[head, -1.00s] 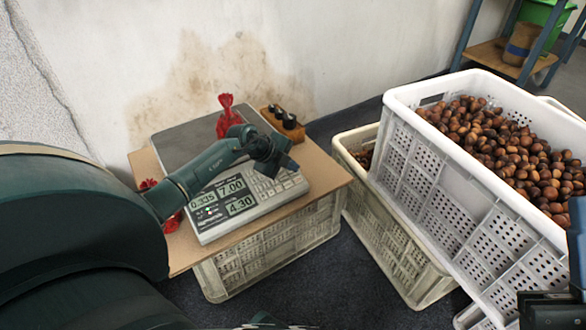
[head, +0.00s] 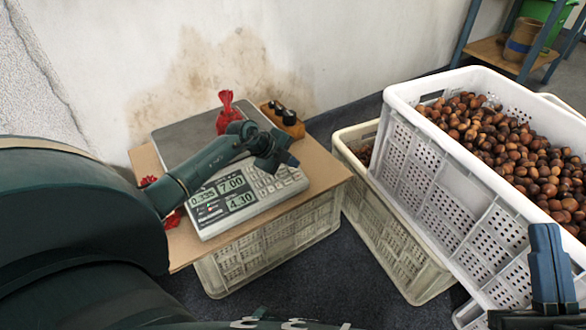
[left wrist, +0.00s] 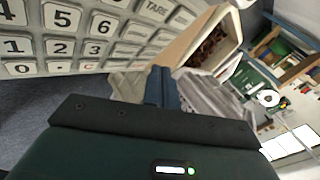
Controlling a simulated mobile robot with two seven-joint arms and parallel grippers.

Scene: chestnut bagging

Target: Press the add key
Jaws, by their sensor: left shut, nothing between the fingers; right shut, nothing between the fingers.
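The scale (head: 222,226) stands on a cardboard sheet, its display reading 0.335, 7.00 and 4.30. Its keypad (head: 268,187) lies at the right of its front panel, partly covered by my left gripper. My left gripper (head: 289,160) is shut and empty above the keypad's far right edge. In the left wrist view its blue fingertips (left wrist: 163,73) are right of the keypad (left wrist: 78,45), where number keys and a TARE key (left wrist: 157,9) can be read. I cannot make out which key is the add key. My right gripper (head: 548,255) is shut and empty at the lower right.
A red bag (head: 229,114) stands on the scale's platter (head: 185,140). More red bags (head: 171,219) lie at the left. A large white crate (head: 455,197) of chestnuts (head: 500,140) stands at the right.

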